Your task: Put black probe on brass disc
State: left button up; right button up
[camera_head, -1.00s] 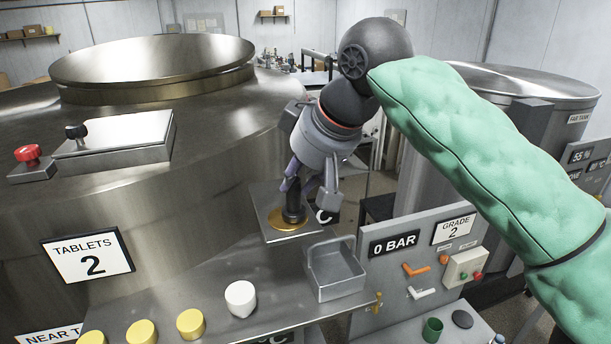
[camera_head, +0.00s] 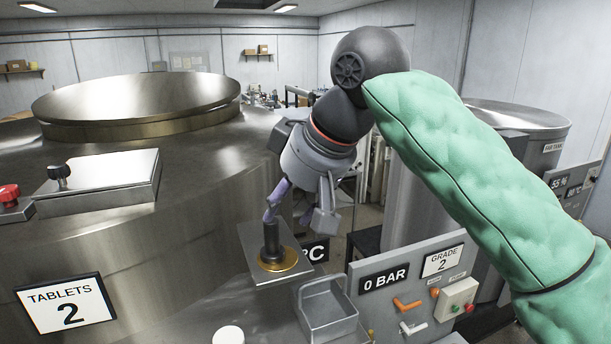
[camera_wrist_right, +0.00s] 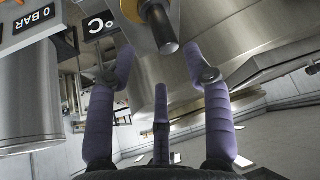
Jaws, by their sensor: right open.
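The black probe (camera_head: 271,239) stands upright on the brass disc (camera_head: 289,261), which lies on a square metal plate (camera_head: 252,259). In the right wrist view the probe (camera_wrist_right: 159,28) and part of the brass disc (camera_wrist_right: 133,9) show at the top. My right gripper (camera_head: 297,221) is open just above the probe, with its fingers apart. In the wrist view its purple fingers (camera_wrist_right: 160,92) are clear of the probe, and nothing is between them. My left gripper is not in view.
A grey metal bin (camera_head: 328,312) sits right of the plate. Behind it is a panel with a 0 BAR sign (camera_head: 385,279) and orange and white handles. A large steel tank (camera_head: 110,225) fills the left, with a TABLETS 2 label (camera_head: 66,305).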

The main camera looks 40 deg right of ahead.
jog(key=v, duration=0.8)
dwell(1.4)
